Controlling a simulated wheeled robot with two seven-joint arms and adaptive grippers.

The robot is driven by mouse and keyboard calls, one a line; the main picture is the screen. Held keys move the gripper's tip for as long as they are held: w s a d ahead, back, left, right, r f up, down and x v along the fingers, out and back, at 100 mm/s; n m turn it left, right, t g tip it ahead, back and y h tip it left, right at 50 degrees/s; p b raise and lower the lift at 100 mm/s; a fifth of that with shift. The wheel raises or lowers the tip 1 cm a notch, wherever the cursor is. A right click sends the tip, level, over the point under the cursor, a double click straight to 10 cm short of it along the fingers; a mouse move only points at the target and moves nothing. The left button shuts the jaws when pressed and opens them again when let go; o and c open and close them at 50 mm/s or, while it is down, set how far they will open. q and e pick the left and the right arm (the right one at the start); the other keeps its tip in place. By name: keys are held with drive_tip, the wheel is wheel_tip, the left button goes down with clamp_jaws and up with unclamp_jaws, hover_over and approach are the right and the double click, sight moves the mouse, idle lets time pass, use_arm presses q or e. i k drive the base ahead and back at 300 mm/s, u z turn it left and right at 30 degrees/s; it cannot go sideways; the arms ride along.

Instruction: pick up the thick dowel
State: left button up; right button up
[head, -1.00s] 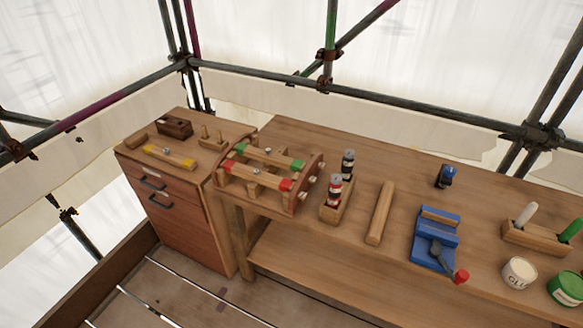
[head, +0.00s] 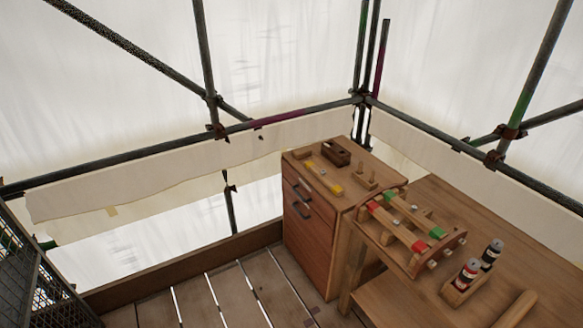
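A long, plain wooden bar (head: 516,309), which looks like a thick dowel, lies on the workbench at the bottom right, partly cut off by the picture's lower edge. A shorter wooden rounded piece (head: 303,153) lies at the back left of the drawer cabinet's top. I cannot tell for certain which of the two is the thick dowel. Neither of my grippers shows in the head view.
The drawer cabinet (head: 311,230) also bears a yellow-ended bar (head: 325,178), a dark wooden box (head: 336,152) and a peg stand (head: 366,180). A wooden rack (head: 413,262) holds red- and green-ended bars. A can holder (head: 462,293) stands beside it.

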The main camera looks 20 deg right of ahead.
sight(360, 169)
drive_tip(key=u, duration=0.45)
drive_tip(key=i, duration=2.8)
drive_tip(key=z, duration=2.95)
